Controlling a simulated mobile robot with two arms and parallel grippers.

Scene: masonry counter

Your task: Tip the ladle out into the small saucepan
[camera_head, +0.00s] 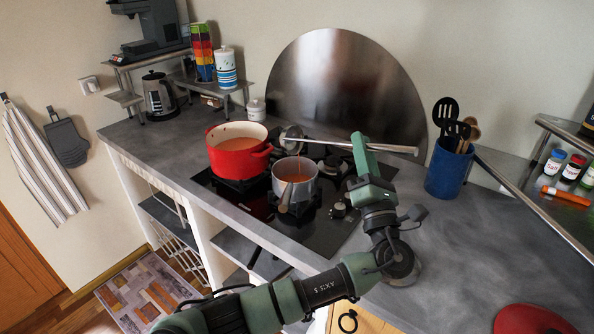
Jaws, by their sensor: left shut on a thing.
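My left gripper (359,142) is shut on the ladle's long metal handle, which runs nearly level across the picture. The ladle (291,139) has its bowl at the left end, tilted, above and behind the small saucepan. A thin reddish streak runs from near the bowl down to the saucepan. The small grey saucepan (296,193) stands on the hob with orange-red liquid in it; its handle points toward the front. The red pot (238,158) stands just left of it, holding orange soup. My right gripper is not in view.
The black hob (325,236) has free room in front. A blue utensil crock (446,171) stands on the right, beside a metal shelf with spice jars (572,168). A round metal splash plate (345,85) leans behind. A red round object (530,319) lies at the lower right.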

